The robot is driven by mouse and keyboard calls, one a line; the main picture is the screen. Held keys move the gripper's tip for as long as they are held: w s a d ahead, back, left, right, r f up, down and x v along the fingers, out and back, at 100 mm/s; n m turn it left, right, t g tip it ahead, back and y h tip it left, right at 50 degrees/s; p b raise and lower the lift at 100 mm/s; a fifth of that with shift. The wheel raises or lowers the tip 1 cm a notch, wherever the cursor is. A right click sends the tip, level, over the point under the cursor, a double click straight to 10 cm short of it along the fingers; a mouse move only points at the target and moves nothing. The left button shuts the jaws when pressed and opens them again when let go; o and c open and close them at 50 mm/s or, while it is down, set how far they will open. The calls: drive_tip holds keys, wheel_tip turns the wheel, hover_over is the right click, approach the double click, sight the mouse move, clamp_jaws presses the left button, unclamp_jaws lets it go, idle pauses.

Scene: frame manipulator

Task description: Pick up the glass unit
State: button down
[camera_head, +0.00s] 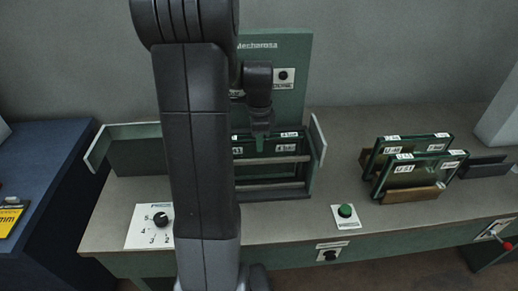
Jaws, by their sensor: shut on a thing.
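My gripper (261,139) points down at the middle of the bench, at the top edge of a green-edged glass unit (268,142). The gripper is shut on this unit. The unit carries small white labels and stands upright within a dark green frame fixture (314,150). My arm hides its left part, and I cannot tell how far it is seated in the fixture. Two more glass units stand in wooden holders at the right: a front one (420,174) labelled about "U 51" and one behind it (440,138). My gripper is well left of these.
The grey bench (290,224) has a round dial (160,219) at the left and a green button (345,211) right of the fixture. A green panel (297,50) rises behind the fixture. A dark blue cabinet (50,150) stands at the left. Bench space between fixture and holders is free.

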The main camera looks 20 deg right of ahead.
wheel_tip(320, 180, up, 18)
drive_tip(key=b, duration=0.1)
idle(0.7)
drive_tip(key=shift+r, duration=0.15)
wheel_tip(320, 180, up, 4)
drive_tip(key=p, duration=0.4)
idle(0.4)
